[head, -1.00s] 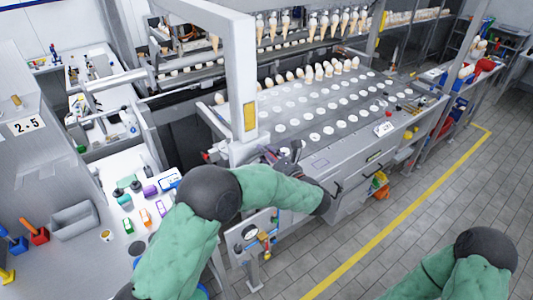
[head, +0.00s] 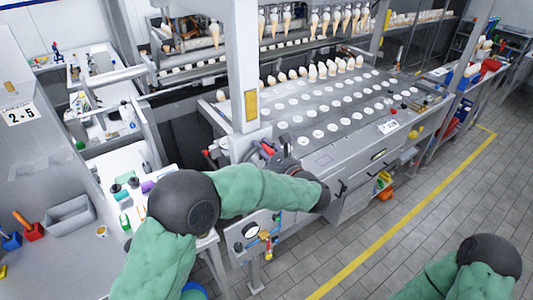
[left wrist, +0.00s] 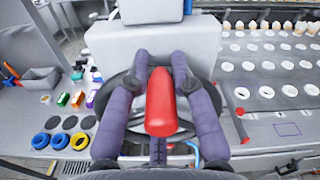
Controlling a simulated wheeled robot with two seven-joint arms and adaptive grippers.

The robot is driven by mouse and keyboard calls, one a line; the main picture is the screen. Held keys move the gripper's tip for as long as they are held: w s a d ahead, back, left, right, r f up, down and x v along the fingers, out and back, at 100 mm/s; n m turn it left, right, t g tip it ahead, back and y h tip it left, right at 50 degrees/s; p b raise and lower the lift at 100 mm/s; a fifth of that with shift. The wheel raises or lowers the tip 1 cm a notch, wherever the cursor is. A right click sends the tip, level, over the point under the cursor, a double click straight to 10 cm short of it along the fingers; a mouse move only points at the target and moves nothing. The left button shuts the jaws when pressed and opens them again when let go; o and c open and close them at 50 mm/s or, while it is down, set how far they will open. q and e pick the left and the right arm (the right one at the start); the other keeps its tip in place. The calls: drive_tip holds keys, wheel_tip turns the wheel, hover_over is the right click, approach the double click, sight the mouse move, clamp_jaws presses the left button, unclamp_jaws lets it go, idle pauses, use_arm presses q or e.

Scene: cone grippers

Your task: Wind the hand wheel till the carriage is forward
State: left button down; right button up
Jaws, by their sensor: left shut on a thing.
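The hand wheel (left wrist: 112,97) shows in the left wrist view as a dark rim on the front of a pale grey housing. Its red handle (left wrist: 161,105) points toward the camera. My left gripper (left wrist: 161,70) has its purple fingers around the red handle, shut on it. In the head view my left gripper (head: 285,163) is at the near end of the machine, and my arm partly hides the wheel. The carriage cannot be told for certain; a grey bed with rows of white discs (head: 340,128) and a grey upright (head: 243,65) are in view. My right gripper is out of view.
Cones (head: 318,70) stand along the bed's far edge, and more hang above. A side table at left holds bottles, coloured pieces and a grey bin (head: 70,215). A gauge panel (head: 252,232) is below my left arm. The tiled floor at right (head: 420,230) is clear.

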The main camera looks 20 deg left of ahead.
use_arm(q)
drive_tip(key=shift+s+a+r+n, duration=0.15)
drive_tip(key=shift+a+r+n, duration=0.1)
drive_tip(key=shift+r+n, duration=0.35)
drive_tip(key=shift+r, duration=0.1)
drive_tip(key=c, duration=1.1)
unclamp_jaws()
drive_tip(key=shift+c, duration=0.2)
drive_tip(key=shift+s+a, duration=0.1)
drive_tip(key=shift+s, duration=0.05)
drive_tip(key=shift+f, duration=0.35)
drive_tip(key=shift+s+d, duration=0.1)
drive_tip(key=shift+d, duration=0.15)
drive_tip(key=v, duration=1.1)
drive_tip(key=shift+s+d, duration=0.25)
